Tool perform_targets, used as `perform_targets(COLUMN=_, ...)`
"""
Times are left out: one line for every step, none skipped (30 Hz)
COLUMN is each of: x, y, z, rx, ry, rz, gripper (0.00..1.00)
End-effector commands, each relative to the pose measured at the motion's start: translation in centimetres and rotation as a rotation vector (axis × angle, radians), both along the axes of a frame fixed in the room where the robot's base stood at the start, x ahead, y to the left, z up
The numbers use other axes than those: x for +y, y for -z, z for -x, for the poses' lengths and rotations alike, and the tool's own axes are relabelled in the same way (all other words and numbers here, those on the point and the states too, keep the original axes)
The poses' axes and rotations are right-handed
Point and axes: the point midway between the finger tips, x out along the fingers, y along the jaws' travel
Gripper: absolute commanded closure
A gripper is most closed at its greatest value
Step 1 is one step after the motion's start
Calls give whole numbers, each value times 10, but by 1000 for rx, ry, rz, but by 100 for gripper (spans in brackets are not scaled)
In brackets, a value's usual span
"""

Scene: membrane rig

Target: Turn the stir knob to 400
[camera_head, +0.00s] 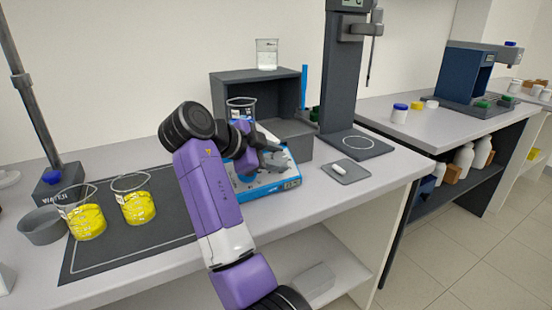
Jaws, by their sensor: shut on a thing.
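The blue and white stirrer (262,187) sits on the bench in front of a dark grey open box, with a small display (292,184) at its front right corner. My purple arm reaches over it and covers much of it. My gripper (280,160) is at the stirrer's right part, shut on what appears to be the stir knob. The knob is hidden behind the fingers, and the display's number is too small to read.
Two beakers of yellow liquid (87,222) stand on the dark mat (120,258) at left, beside a grey bowl (41,226). A glass beaker (241,108) is behind my wrist. A tall dark stand (341,80) and a small grey tray (346,173) are at right.

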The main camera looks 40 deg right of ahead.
Motion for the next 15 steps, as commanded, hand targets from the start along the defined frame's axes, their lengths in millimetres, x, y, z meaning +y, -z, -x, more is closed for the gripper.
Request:
perform_targets(x=-1, y=0, z=0, rx=0, ry=9, rz=-8, gripper=100)
perform_targets(x=0, y=1, z=0, rx=-1, ry=14, rz=-11, gripper=100)
perform_targets(x=-1, y=1, z=0, rx=-1, ry=20, rz=-15, gripper=100)
perform_targets(x=-1, y=1, z=0, rx=-2, ry=23, rz=-16, gripper=100)
perform_targets(x=-1, y=1, z=0, rx=-2, ry=25, rz=-18, gripper=100)
perform_targets(x=-1, y=1, z=0, rx=-3, ry=27, rz=-19, gripper=100)
perform_targets(x=-1, y=1, z=0, rx=-3, ry=29, rz=-20, gripper=100)
perform_targets(x=-1, y=2, z=0, rx=-3, ry=29, rz=-20, gripper=100)
perform_targets(x=-1, y=2, z=0, rx=-3, ry=30, rz=-21, gripper=100)
perform_targets(x=-1, y=2, z=0, rx=-3, ry=29, rz=-22, gripper=100)
perform_targets(x=-1, y=2, z=0, rx=-3, ry=29, rz=-22, gripper=100)
perform_targets(x=-1, y=2, z=0, rx=-3, ry=30, rz=-21, gripper=100)
perform_targets(x=-1, y=2, z=0, rx=-3, ry=29, rz=-22, gripper=100)
perform_targets(x=-1, y=2, z=0, rx=-3, ry=29, rz=-22, gripper=100)
perform_targets(x=-1, y=2, z=0, rx=-3, ry=29, rz=-22, gripper=100)
